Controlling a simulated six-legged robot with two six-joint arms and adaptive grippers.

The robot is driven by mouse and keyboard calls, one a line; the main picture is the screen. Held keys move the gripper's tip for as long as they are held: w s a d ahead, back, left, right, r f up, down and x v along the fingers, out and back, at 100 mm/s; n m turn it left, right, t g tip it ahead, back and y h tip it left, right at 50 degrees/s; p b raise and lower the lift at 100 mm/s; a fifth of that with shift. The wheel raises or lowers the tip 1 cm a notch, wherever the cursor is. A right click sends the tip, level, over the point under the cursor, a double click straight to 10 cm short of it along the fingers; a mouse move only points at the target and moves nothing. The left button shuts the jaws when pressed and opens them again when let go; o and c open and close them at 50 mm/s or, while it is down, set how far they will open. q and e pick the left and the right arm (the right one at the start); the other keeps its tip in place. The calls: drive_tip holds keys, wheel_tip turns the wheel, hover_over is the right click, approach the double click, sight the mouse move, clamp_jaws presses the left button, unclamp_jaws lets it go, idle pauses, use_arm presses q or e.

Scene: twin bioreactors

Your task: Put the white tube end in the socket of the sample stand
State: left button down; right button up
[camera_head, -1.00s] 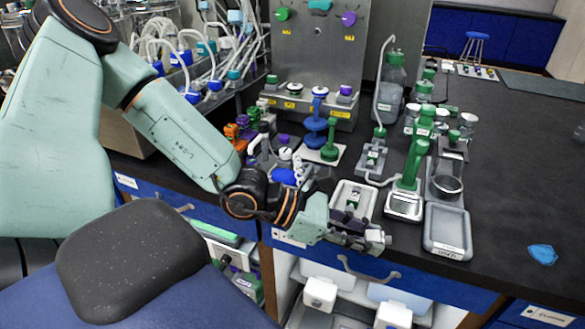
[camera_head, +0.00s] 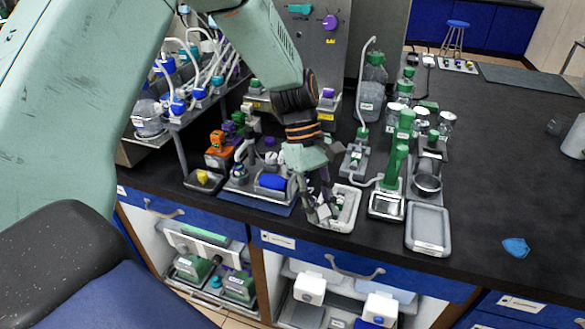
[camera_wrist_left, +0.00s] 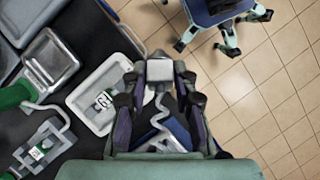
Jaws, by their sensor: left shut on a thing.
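My left gripper (camera_head: 322,208) points down at the left side of a small light tray (camera_head: 345,222), near the bench's front edge. In the left wrist view its fingers (camera_wrist_left: 161,84) are shut on a pale, block-shaped piece (camera_wrist_left: 160,69), apparently the white tube end. A thin, wavy white tube (camera_wrist_left: 157,110) runs from it between the fingers. What looks like the sample stand (camera_head: 353,160), a small grey stand with a white tube, is right of and behind the gripper; it also shows in the left wrist view (camera_wrist_left: 42,146). Its socket is not clear. My right gripper is not in view.
A green-handled device (camera_head: 394,165) and an empty grey tray (camera_head: 428,230) stand to the right. A blue cylinder (camera_head: 271,182) lies in a rack to the left. Bottles and jars crowd behind. The bench right of the grey tray is mostly clear, with a blue piece (camera_head: 516,248).

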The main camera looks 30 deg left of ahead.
use_arm(q)
drive_tip(key=w+a+r+m+t+y+p, duration=0.1)
drive_tip(key=w+a+r+m+t+y, duration=0.2)
drive_tip(key=w+a+m, duration=0.4)
wheel_tip(320, 180, up, 4)
drive_tip(key=m+t+y, duration=0.3)
drive_tip(key=m+t, duration=0.1)
hover_over(292, 172)
wheel_tip(292, 172, down, 6)
drive_tip(key=shift+w+a+r+b, duration=0.1)
drive_tip(key=shift+a+b, duration=0.05)
drive_tip(key=shift+b, duration=0.45)
drive_tip(key=shift+w+f, duration=0.1)
drive_tip(key=shift+f, duration=0.55)
wheel_tip(292, 172, down, 2)
drive_tip(key=shift+f+b, duration=0.15)
drive_tip(key=shift+b, duration=0.55)
drive_tip(key=shift+f, duration=0.4)
drive_tip(key=c, duration=1.1)
unclamp_jaws()
drive_tip(key=shift+o, duration=0.2)
drive_tip(key=shift+r, duration=0.15)
